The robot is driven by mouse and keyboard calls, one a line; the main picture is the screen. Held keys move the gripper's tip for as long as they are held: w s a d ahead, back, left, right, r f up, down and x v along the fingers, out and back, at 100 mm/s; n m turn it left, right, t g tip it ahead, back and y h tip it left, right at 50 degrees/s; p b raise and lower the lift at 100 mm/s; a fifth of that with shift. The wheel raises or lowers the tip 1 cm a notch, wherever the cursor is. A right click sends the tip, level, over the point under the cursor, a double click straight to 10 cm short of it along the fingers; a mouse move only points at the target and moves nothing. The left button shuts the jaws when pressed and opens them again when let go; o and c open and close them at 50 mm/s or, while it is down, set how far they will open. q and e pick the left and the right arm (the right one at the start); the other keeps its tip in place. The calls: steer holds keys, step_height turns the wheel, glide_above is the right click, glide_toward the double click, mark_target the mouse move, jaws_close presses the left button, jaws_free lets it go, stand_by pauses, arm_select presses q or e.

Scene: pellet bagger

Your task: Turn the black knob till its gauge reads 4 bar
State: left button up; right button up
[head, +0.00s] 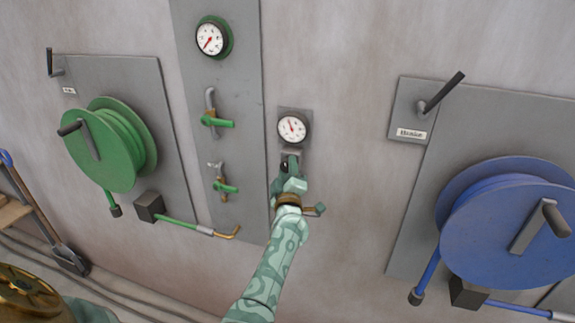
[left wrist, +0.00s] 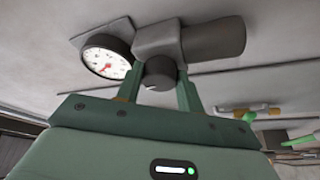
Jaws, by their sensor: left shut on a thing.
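The black knob (left wrist: 160,74) shows in the left wrist view with a small white mark on its face. It sits under a grey regulator body that is fixed to the wall. My left gripper (left wrist: 160,92) has one finger on each side of the knob and is shut on it. In the head view my left gripper (head: 288,165) covers most of the knob. The knob's gauge (head: 292,129) is a white dial just above the gripper, its red needle pointing up and slightly left. The gauge (left wrist: 107,58) also shows in the left wrist view; its numbers are too small to read. My right gripper is not in view.
A green-rimmed gauge (head: 210,38) and green-handled valves (head: 219,123) are on the panel at left. A green hose reel (head: 105,145) hangs further left, a blue one (head: 510,230) at right. A black lever (head: 440,93) sticks out above the blue reel. Bare wall lies right of the knob.

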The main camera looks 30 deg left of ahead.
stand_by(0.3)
arm_select(q)
steer(key=o, duration=1)
